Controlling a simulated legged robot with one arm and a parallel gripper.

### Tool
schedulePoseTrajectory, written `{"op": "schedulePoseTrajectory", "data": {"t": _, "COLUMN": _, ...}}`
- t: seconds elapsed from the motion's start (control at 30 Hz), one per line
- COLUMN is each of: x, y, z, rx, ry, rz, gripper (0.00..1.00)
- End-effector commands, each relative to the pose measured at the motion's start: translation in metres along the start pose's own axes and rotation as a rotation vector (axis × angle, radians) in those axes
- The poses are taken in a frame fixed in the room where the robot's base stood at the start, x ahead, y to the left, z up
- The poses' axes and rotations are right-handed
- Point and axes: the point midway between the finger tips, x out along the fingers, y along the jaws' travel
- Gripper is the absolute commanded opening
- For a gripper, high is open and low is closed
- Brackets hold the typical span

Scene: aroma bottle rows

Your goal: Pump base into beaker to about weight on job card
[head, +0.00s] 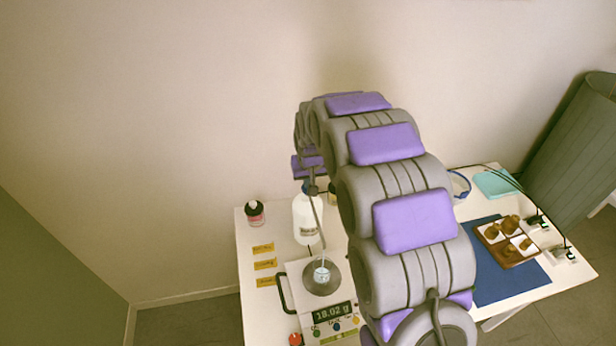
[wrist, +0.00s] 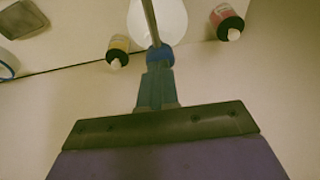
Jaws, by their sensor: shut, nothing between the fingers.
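A white bottle (head: 306,222) with a label stands behind the scale (head: 300,272); its white body also shows in the wrist view (wrist: 172,22). The small beaker (head: 322,274) sits on the scale's round pan, and the display (head: 333,312) reads 18.02 g. My gripper (head: 312,187) is at the top of the bottle, and its blue shut fingertips show in the wrist view (wrist: 159,55). A thin grey tube (wrist: 150,20) passes by the fingertips; contact is unclear. The pump head is mostly hidden. I cannot pick out a readable job card.
A red-labelled bottle (head: 255,213) stands at the back left of the table, with several orange labels (head: 265,264) in front. My arm hides the table's middle. A blue mat (head: 505,290) with a wooden tray (head: 484,232) of small brown-topped items lies right. A teal item (head: 492,184) is behind.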

Motion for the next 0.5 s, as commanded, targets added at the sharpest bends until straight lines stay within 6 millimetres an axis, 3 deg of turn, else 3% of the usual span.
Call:
{"op": "schedulePoseTrajectory", "data": {"t": 0.13, "x": 0.0125, "y": 0.0001, "z": 0.0051, "rx": 0.0, "ry": -0.008, "rz": 0.0, "gripper": 0.0}}
{"op": "schedulePoseTrajectory", "data": {"t": 0.5, "x": 0.0133, "y": 0.0003, "z": 0.0066, "rx": 0.0, "ry": -0.016, "rz": 0.001, "gripper": 0.0}}
